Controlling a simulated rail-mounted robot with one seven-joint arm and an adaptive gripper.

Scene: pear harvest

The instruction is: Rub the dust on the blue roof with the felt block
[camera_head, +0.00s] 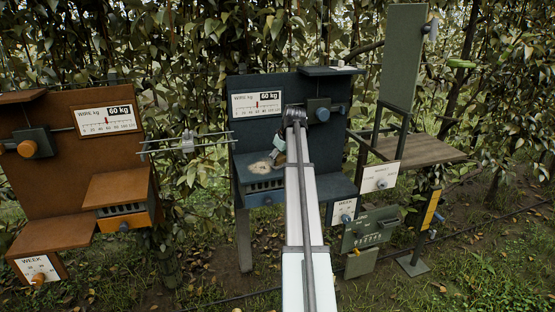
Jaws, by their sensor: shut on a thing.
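The blue roof (293,173) is the sloped slate-blue top of the small slotted box on the middle station. A pale, brownish dust patch (260,168) lies on its left part. My arm reaches in from the bottom, and its wrist bends down to the left over the roof. My gripper (273,155) is small in view, just above and right of the dust patch, and is shut on the felt block. The block is too small and too hidden to make out clearly, and I cannot tell whether it touches the roof.
The middle station has a blue back panel (250,130) with a scale sign (257,104). A similar orange-brown station (47,190) stands at left. A metal rail fixture (187,143) spans the gap. A wooden shelf (420,150) and a green panel (403,60) stand at right.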

